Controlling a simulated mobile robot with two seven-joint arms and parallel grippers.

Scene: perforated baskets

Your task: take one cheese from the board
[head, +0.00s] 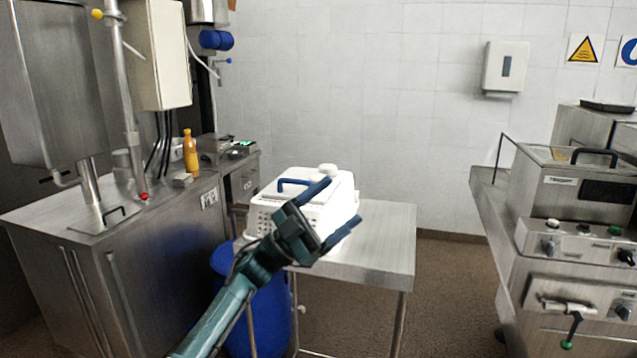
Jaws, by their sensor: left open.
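I cannot clearly make out a separate board. A blue handle (294,182) shows at the top left of the white box. My left gripper (328,212) is open, its two dark blue fingers spread in front of the box and hiding part of it. Nothing shows between the fingers. My right gripper is out of view.
The steel table (385,240) has free room at its right. A blue barrel (270,315) stands below its left side. A steel counter (160,240) with an orange bottle (190,153) is at left; a steel machine (570,240) is at right.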

